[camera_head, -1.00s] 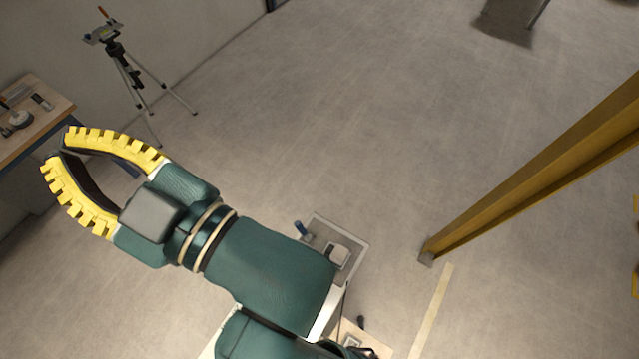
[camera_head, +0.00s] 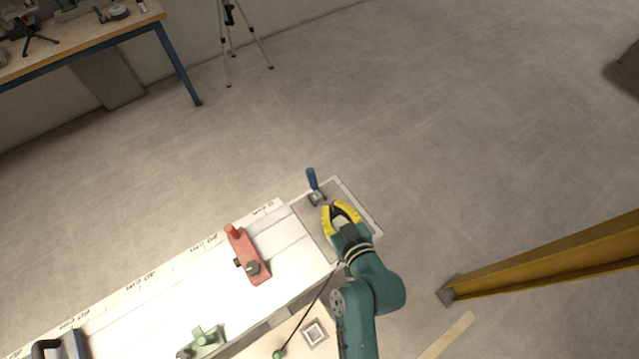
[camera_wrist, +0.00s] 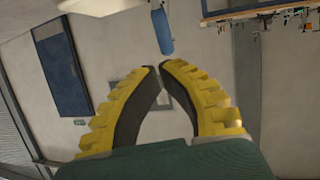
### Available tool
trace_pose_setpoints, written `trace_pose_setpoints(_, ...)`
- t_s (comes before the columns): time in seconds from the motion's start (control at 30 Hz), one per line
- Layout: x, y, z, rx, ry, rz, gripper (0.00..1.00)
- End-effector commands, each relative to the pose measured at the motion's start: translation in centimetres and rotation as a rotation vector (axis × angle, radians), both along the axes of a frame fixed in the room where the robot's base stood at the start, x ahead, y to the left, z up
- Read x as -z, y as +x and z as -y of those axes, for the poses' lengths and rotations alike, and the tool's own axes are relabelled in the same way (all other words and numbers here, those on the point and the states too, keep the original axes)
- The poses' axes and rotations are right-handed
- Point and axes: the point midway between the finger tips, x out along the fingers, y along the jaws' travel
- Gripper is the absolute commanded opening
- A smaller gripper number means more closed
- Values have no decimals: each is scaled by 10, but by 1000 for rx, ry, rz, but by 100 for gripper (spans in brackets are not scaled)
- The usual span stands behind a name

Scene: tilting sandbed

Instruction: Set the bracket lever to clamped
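A lever with a blue handle (camera_head: 312,179) stands on a small metal base (camera_head: 317,198) on the grey end plate (camera_head: 305,212) of the white bed; I take this as the bracket lever. Its handle points up and away in the head view. The blue handle also shows in the wrist view (camera_wrist: 162,32), just beyond the fingertips. My gripper (camera_head: 333,206) has yellow ribbed fingers with dark pads. It is over the end plate, just right of the lever, and appears apart from it.
A red bracket (camera_head: 248,258) with a dark knob and a green part (camera_head: 203,341) sit on the scaled white bed (camera_head: 130,310). A yellow beam (camera_head: 550,258) slants at the right. A workbench (camera_head: 85,40) and tripod (camera_head: 233,40) stand at the back. The floor beyond is clear.

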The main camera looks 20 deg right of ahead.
Motion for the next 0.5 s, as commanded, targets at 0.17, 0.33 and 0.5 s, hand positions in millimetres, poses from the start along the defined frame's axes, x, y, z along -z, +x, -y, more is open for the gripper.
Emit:
trace_pose_setpoints(0.17,12,39,1,-3,-1,3,0)
trace_pose_setpoints(0.33,25,73,3,-1,-1,2,0)
trace_pose_setpoints(0.5,33,94,4,0,-1,2,0)
